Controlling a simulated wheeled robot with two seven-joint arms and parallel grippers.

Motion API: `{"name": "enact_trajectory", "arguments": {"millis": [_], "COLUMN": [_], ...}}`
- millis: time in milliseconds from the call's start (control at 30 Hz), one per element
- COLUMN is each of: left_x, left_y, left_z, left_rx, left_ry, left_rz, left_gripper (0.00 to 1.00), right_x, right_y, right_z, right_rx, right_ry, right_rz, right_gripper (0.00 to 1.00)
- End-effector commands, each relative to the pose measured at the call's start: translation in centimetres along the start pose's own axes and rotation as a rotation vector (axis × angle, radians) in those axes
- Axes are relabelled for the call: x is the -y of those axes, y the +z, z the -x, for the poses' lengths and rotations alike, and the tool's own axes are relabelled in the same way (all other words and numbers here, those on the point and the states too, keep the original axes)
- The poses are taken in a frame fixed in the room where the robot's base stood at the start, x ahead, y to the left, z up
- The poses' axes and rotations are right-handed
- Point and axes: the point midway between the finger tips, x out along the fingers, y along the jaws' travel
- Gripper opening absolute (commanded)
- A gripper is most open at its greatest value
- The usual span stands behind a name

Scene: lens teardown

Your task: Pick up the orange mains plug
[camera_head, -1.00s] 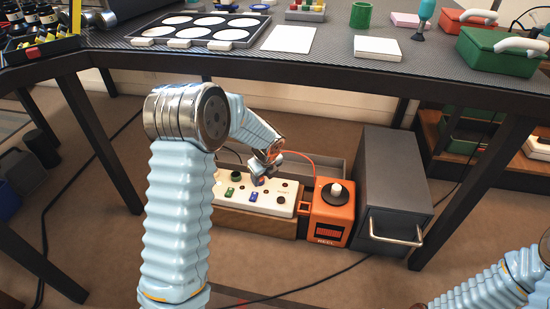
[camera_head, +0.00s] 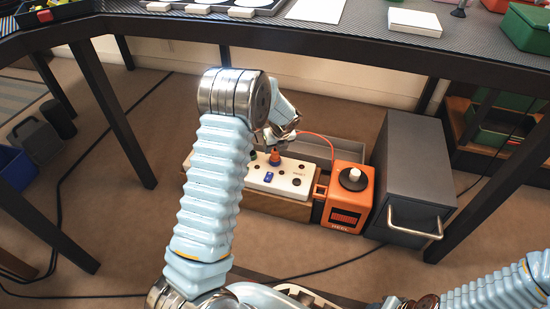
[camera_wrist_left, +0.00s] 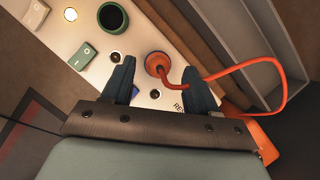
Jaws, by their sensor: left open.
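The orange mains plug (camera_wrist_left: 157,63) stands in the white socket panel in the left wrist view, with an orange cable (camera_wrist_left: 235,70) curving off to the right. In the head view the plug (camera_head: 275,155) shows just below my left gripper (camera_head: 277,138). My left gripper (camera_wrist_left: 160,84) is open in the wrist view, one finger to each side of the plug's lower part as pictured. The plug's body lies at or just beyond the fingertips; I cannot tell whether they touch it. My right gripper is not in view; only part of that arm shows at the lower right.
The white panel (camera_head: 295,182) carries switches and sockets, among them a blue switch (camera_head: 268,177) and a green switch (camera_wrist_left: 80,55). An orange cable reel (camera_head: 347,205) and a grey cabinet (camera_head: 415,170) stand to its right. The table edge (camera_head: 350,55) runs above.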

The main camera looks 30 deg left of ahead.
Motion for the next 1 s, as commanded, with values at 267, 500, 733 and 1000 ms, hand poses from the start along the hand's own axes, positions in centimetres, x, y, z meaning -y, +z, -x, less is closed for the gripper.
{"name": "enact_trajectory", "arguments": {"millis": [267, 500, 733, 1000], "left_x": [0.0, 0.0, 0.0, 0.1], "left_y": [-0.2, -0.2, -0.2, -0.2], "left_z": [-3.5, -3.4, -3.4, -3.4], "left_rx": [-0.001, -0.001, -0.001, -0.001], "left_ry": [0.001, 0.0, 0.0, 0.0], "left_rz": [0.0, 0.0, 0.0, 0.0], "left_gripper": [0.59, 0.45, 0.1, 0.0], "right_x": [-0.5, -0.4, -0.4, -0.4], "right_y": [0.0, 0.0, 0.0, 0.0], "right_z": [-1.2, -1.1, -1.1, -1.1], "right_rx": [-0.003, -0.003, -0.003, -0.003], "right_ry": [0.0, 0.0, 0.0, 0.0], "right_rz": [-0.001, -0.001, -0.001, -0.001], "right_gripper": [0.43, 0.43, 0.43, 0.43]}}
